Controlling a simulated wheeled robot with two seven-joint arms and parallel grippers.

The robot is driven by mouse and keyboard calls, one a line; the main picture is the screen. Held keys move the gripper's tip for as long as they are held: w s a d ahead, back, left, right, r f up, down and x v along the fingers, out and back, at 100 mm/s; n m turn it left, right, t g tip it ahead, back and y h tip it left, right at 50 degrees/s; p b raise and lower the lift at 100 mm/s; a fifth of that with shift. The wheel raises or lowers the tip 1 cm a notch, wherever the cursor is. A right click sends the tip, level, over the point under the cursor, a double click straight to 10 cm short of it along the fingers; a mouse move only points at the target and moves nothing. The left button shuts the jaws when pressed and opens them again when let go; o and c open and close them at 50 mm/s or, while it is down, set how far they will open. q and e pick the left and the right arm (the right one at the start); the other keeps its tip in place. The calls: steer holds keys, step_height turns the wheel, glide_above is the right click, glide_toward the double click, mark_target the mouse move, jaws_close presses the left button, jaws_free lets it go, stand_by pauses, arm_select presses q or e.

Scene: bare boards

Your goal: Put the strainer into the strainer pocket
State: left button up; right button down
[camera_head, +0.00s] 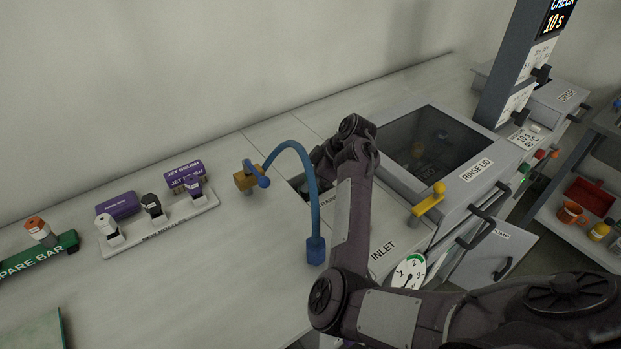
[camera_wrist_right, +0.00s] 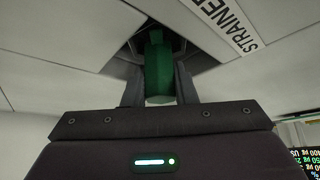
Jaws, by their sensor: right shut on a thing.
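My right gripper (camera_wrist_right: 158,72) is shut on a green block-shaped piece, which looks like the grip of the strainer (camera_wrist_right: 158,80). The lower part of the strainer is not visible. Beyond the fingertips is a dark angular opening, the strainer pocket (camera_wrist_right: 194,62), in a pale panel with a STRAINER label (camera_wrist_right: 230,25) beside it. The green piece overlaps this opening in the wrist view; how deep it sits cannot be told. In the head view my right arm hides the strainer and most of the pocket. My left gripper is not in view.
A blue curved hose (camera_head: 313,200) and brass tap (camera_head: 246,179) stand close left of my right arm. A nozzle rack (camera_head: 160,228) and SPARE BAR (camera_head: 40,258) lie left.

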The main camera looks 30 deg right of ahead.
steer(key=c, duration=1.2)
jaws_free()
steer(key=shift+f, duration=0.1)
steer(key=shift+o, duration=0.2)
steer(key=shift+r, duration=0.2)
steer(key=p+v, duration=0.1)
steer(key=v, duration=1.1)
steer(key=shift+w, duration=0.1)
